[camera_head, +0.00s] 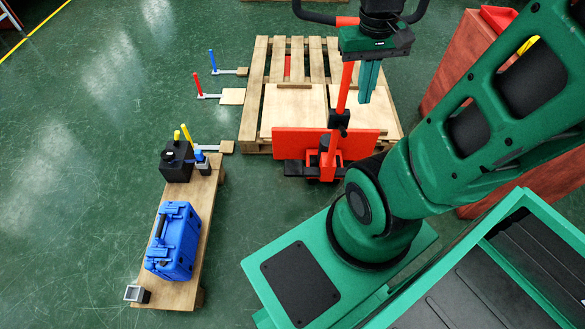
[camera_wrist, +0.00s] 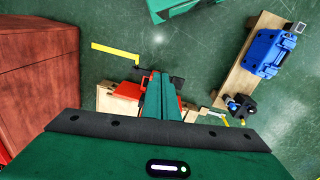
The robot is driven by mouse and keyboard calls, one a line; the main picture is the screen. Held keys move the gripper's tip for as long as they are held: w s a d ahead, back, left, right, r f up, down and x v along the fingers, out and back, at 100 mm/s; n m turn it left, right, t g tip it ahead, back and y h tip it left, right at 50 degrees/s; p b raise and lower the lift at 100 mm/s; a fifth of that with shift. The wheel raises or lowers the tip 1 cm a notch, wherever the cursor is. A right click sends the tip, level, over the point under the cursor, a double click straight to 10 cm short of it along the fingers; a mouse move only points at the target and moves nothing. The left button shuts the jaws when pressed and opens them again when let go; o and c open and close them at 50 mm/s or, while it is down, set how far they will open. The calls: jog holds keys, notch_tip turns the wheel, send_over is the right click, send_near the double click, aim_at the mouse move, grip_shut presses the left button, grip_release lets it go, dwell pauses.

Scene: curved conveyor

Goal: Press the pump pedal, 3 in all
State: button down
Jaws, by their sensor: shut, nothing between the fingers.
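The orange-red pallet jack (camera_head: 326,145) stands at the front edge of the wooden pallet, with its upright handle shaft (camera_head: 347,85) and a low black base. It also shows in the wrist view (camera_wrist: 127,93), partly behind my fingers. I cannot clearly pick out the pump pedal; small dark parts show around the jack's base. My gripper (camera_head: 367,98) is shut and empty, its teal fingers pointing down, to the right of the shaft and above the right part of the jack. In the wrist view the fingers (camera_wrist: 159,76) lie together. Contact with the jack cannot be told.
Boards lie on the pallet (camera_head: 258,70). At left a low wooden bench (camera_head: 204,212) carries a blue case (camera_head: 172,240) and a black box (camera_head: 177,160). Red and blue posts (camera_head: 198,84) stand left of the pallet. A reddish cabinet (camera_head: 450,70) stands at right. Left floor is clear.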

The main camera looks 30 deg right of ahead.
jog(key=w+d+f+n+h, duration=0.25)
jog(key=w+f, duration=0.25)
jog(key=w, duration=0.3)
jog(key=w+d+f+n+h, duration=0.1)
jog(key=w+d+f, duration=0.25)
jog(key=w, duration=0.35)
jog(key=n+t+h, duration=0.4)
jog(key=n+t, duration=0.1)
jog(key=n, duration=1.2)
send_over(292, 169)
notch_tip(292, 169, down, 46)
jog(key=shift+f, duration=0.25)
jog(key=shift+d+y, duration=0.1)
jog(key=shift+y, duration=0.15)
jog(key=shift+f, duration=4.4)
jog(key=shift+f, duration=0.1)
jog(key=shift+f, duration=0.3)
